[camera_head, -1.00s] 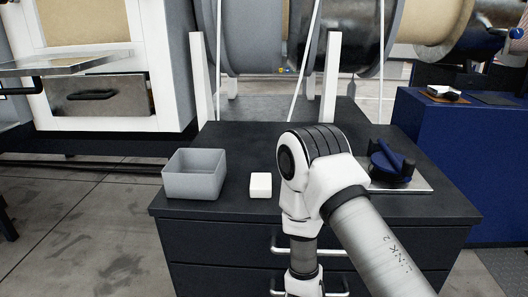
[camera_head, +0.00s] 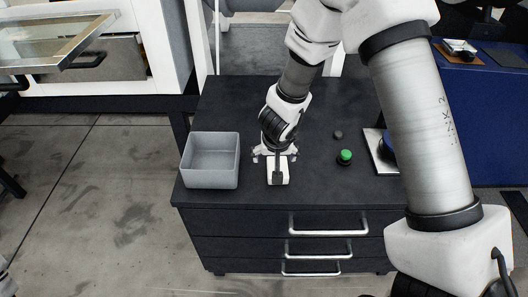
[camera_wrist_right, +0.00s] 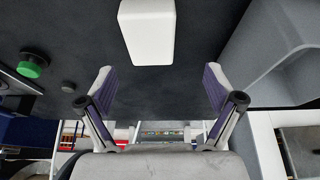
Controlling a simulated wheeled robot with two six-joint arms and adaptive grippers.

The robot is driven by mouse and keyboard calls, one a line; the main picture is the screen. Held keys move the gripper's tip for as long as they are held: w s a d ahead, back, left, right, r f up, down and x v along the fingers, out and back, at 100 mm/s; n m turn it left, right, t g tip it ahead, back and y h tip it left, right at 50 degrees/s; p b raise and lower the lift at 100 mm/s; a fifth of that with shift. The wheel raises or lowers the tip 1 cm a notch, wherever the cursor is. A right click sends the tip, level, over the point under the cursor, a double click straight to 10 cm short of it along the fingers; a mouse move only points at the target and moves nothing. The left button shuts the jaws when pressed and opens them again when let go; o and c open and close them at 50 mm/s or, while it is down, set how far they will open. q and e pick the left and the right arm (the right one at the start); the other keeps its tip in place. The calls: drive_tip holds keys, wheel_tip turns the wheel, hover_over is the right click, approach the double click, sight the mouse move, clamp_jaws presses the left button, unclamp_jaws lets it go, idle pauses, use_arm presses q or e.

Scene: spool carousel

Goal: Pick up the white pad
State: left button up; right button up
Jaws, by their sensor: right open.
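The white pad (camera_head: 278,179) lies on the dark cabinet top, right of the grey bin. In the right wrist view the white pad (camera_wrist_right: 148,32) is a rounded block at the top of the picture, ahead of the fingertips. My right gripper (camera_head: 275,157) is by the pad in the head view and covers part of it. In the right wrist view my right gripper (camera_wrist_right: 159,82) has its two fingers spread wide, with nothing between them. The pad appears beyond the fingers, and I cannot tell the exact height gap.
The open grey bin (camera_head: 210,182) stands left of the pad. A green button (camera_head: 345,157) and a small dark knob (camera_head: 338,135) are to the right. A metal plate with a blue object (camera_head: 388,147) is farther right, partly behind my arm. The cabinet's front edge is near the pad.

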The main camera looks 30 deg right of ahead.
sight(270, 160)
drive_tip(key=shift+s+d+f+b, duration=0.2)
drive_tip(key=shift+s+f+b, duration=0.1)
drive_tip(key=shift+f+b, duration=0.25)
drive_tip(key=shift+s+d+f+b, duration=0.2)
drive_tip(key=shift+s+f+b, duration=0.1)
drive_tip(key=shift+f, duration=0.3)
drive_tip(key=b+x, duration=0.1)
drive_tip(key=x, duration=0.3)
drive_tip(key=shift+w+d+f+b, duration=0.15)
drive_tip(key=shift+w+f+b, duration=0.1)
drive_tip(key=shift+w+b, duration=0.15)
drive_tip(key=shift+s+r, duration=0.15)
drive_tip(key=shift+r, duration=0.05)
drive_tip(key=shift+s+r, duration=0.1)
drive_tip(key=c, duration=0.4)
use_arm(q)
drive_tip(key=f, duration=0.1)
drive_tip(key=s+f, duration=0.1)
drive_tip(key=f, duration=0.1)
drive_tip(key=shift+s, duration=0.2)
use_arm(e)
drive_tip(key=c, duration=0.6)
